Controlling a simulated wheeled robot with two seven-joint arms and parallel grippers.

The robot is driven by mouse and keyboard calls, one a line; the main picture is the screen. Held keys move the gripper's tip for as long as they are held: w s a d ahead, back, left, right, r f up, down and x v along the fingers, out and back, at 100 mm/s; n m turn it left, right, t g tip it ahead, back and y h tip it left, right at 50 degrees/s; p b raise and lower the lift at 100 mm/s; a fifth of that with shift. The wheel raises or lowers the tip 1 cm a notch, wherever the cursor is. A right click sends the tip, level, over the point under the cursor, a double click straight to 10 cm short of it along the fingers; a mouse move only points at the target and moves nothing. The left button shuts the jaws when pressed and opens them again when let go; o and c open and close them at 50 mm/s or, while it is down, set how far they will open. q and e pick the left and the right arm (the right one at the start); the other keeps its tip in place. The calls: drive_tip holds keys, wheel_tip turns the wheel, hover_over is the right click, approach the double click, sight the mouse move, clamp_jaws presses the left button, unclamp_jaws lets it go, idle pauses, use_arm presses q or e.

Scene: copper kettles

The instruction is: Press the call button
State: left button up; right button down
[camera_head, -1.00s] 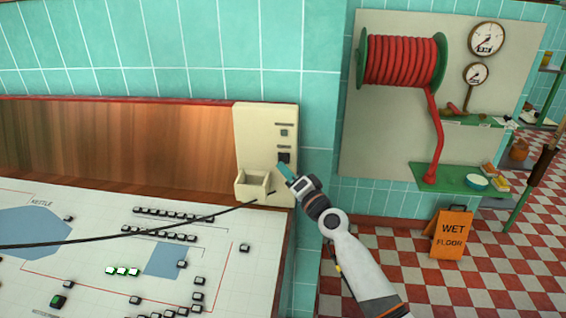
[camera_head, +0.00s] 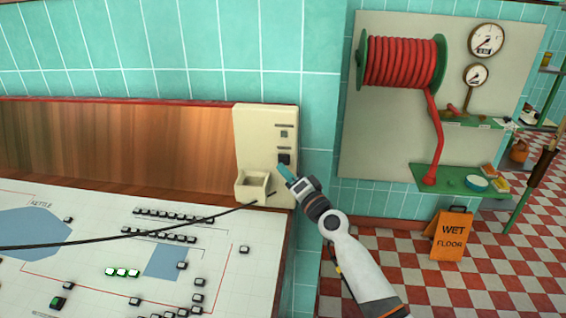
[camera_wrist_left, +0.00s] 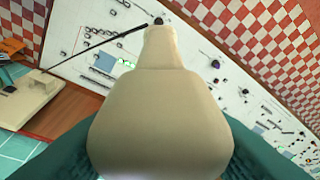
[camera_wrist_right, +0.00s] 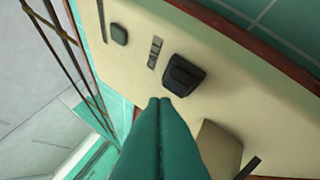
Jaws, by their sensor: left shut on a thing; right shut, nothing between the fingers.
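The call button (camera_head: 284,158) is a dark, raised square on the cream wall box (camera_head: 250,130). In the right wrist view the button (camera_wrist_right: 184,75) sits beside the word CALL. My right gripper (camera_head: 285,171) is shut and empty, with its teal fingertips just below the button. In the right wrist view the fingertips (camera_wrist_right: 160,102) are close to the button's near edge; I cannot tell whether they touch it. My left gripper (camera_wrist_left: 160,155) is shut on a cream handset-like thing (camera_wrist_left: 160,120), which fills much of the left wrist view. The left gripper is outside the head view.
A black cord (camera_head: 130,233) runs from the box across the white diagram board (camera_head: 60,275) with several small buttons. The box has an open cradle (camera_head: 252,187) left of my right gripper. A red hose reel (camera_head: 400,62) and a wet-floor sign (camera_head: 450,235) are to the right.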

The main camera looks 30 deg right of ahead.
use_arm(q)
drive_tip(key=shift+f, duration=0.1)
use_arm(e)
drive_tip(key=shift+w, duration=0.1)
idle(0.6)
use_arm(q)
drive_tip(key=shift+f+b, duration=0.2)
drive_tip(key=shift+b, duration=0.15)
use_arm(e)
drive_tip(key=shift+w+d, duration=0.25)
use_arm(q)
drive_tip(key=shift+f+b, duration=0.3)
use_arm(e)
drive_tip(key=shift+w+d, duration=0.2)
drive_tip(key=shift+w, duration=0.05)
use_arm(q)
drive_tip(key=shift+r, duration=0.1)
idle(0.4)
drive_tip(key=shift+r+p, duration=0.25)
drive_tip(key=shift+p, duration=0.1)
drive_tip(key=shift+r, duration=0.1)
use_arm(e)
drive_tip(key=shift+s+a, duration=0.45)
drive_tip(key=shift+s, duration=0.2)
